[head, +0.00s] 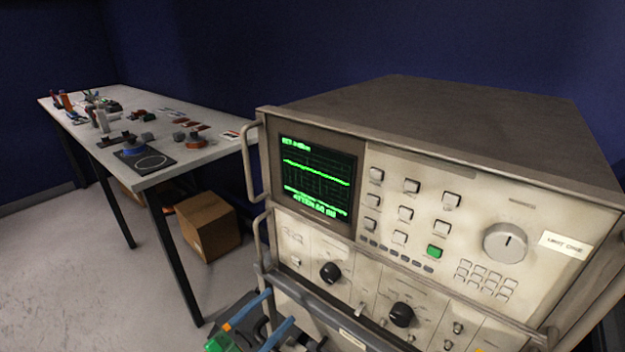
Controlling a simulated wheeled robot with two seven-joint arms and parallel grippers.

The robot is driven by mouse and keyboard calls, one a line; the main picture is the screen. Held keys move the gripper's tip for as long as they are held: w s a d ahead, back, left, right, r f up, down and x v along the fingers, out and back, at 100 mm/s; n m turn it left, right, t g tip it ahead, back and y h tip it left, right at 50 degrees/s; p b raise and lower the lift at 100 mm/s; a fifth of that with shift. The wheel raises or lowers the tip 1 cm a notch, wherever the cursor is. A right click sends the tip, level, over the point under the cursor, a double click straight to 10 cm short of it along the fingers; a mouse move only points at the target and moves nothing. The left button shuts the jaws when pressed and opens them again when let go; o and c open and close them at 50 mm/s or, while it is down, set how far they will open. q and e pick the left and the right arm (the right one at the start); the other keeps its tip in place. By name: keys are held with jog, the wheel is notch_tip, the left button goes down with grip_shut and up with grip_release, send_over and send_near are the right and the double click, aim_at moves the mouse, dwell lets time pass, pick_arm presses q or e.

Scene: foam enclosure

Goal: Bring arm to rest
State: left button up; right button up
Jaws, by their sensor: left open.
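My left gripper (281,307) shows at the bottom edge of the head view, left of centre. Its two blue fingers are apart, with nothing seen between them. They are in front of the lower left part of a large beige instrument (400,285); I cannot tell whether they touch it. Most of my left arm is out of the frame. My right gripper is not in view.
The instrument has a lit green screen (317,176), knobs, buttons and side handles (252,160) that stick out. A table (215,150) with several small parts stands back left. A cardboard box (208,226) is on the floor. Open floor (90,270) lies at left.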

pick_arm(q)
jog(key=s+a+f+n+g+y+p, duration=0.1)
jog(key=s+a+f+n+g+y, duration=0.15)
jog(key=f, duration=0.55)
jog(key=s+a+f+n+g+y+p, duration=0.1)
jog(key=s+a+f+n+y, duration=0.25)
jog(key=f, duration=0.45)
jog(key=s+a+f+n+g+y+p, duration=0.1)
jog(key=s+a+f+n+g+y, duration=0.2)
jog(key=f, duration=0.4)
jog(key=s+f+n+g+y, duration=0.1)
jog(key=s+f, duration=0.4)
jog(key=s, duration=0.8)
jog(key=s+f+n+g+y+p, duration=0.1)
jog(key=s+f+g, duration=0.5)
jog(key=s, duration=0.7)
jog(key=shift+a+f+n+y, duration=0.2)
jog(key=shift+n+y, duration=0.3)
jog(key=shift+n, duration=0.5)
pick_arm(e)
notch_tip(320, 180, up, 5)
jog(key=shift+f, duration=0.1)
pick_arm(q)
jog(key=shift+g, duration=0.25)
